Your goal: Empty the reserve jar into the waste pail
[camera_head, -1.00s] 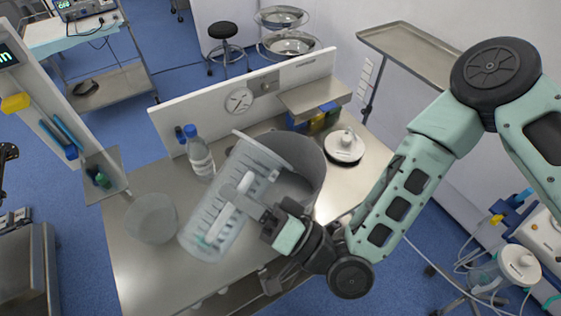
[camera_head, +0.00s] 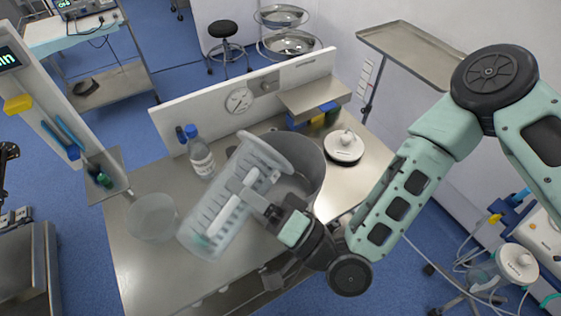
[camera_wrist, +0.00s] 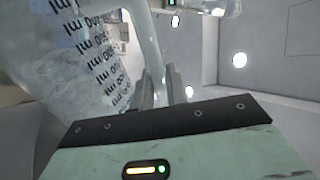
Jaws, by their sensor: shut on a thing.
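The reserve jar (camera_head: 232,205) is a clear graduated jar with a handle, held up tilted above the table. Its open rim points to the upper right, in front of the waste pail, and its base points to the lower left. My gripper (camera_head: 258,203) is shut on the jar's handle. In the wrist view the jar's wall with black volume marks (camera_wrist: 95,55) fills the left, with cloudy whitish matter behind it. A small greenish patch shows near the base. The grey waste pail (camera_head: 310,168) stands on the table behind the jar, partly hidden by it; its inside is mostly hidden.
A white lid with a knob (camera_head: 343,147) lies right of the pail. A clear bowl-like container (camera_head: 152,218) stands at the table's left, and a blue-capped bottle (camera_head: 200,157) near the back panel. A raised shelf (camera_head: 312,96) is behind the pail. The table's front left is bare.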

